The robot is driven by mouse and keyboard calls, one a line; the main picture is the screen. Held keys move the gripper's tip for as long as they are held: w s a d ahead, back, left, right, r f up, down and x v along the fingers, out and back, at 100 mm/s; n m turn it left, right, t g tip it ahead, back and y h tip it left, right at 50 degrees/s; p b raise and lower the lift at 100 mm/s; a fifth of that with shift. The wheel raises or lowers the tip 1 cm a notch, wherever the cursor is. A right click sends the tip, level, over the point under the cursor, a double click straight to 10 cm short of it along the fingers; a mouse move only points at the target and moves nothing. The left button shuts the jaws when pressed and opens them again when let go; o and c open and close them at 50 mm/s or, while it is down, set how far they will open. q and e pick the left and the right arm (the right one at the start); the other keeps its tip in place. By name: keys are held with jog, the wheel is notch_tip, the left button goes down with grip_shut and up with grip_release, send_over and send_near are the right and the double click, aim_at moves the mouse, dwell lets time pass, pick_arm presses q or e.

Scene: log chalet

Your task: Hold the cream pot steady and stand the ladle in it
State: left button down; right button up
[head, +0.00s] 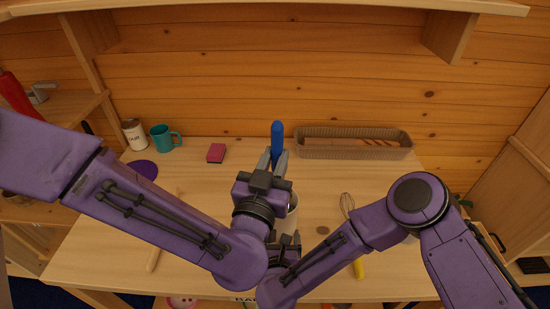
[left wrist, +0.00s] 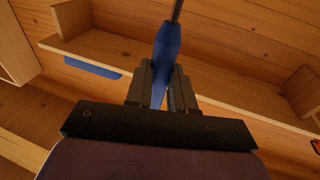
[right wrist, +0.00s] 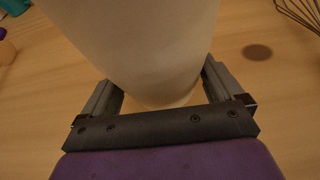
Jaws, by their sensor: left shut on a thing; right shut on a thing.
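The blue handle (head: 277,136) of the ladle stands up from between the fingers of my left gripper (head: 276,160), which is shut on it. In the left wrist view the blue handle (left wrist: 166,55) sits between the jaws, with a thin shaft beyond it. The ladle's bowl is not visible. The cream pot (head: 292,216) is mostly hidden behind my left gripper and arm in the head view. In the right wrist view the pot (right wrist: 140,40) stands between the fingers of my right gripper (right wrist: 163,88), which is shut on it. The pot's opening cannot be seen.
A wicker basket (head: 353,151) stands at the back right. A pink sponge (head: 216,153), teal mug (head: 162,138), white canister (head: 134,134) and purple disc (head: 143,169) are at the back left. A whisk (head: 347,203) and a yellow-handled item (head: 358,268) lie to the right.

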aim_at(276, 138)
pick_arm(q)
jog(key=shift+f, duration=2.45)
jog(key=c, duration=0.9)
grip_release()
notch_tip(276, 138, up, 10)
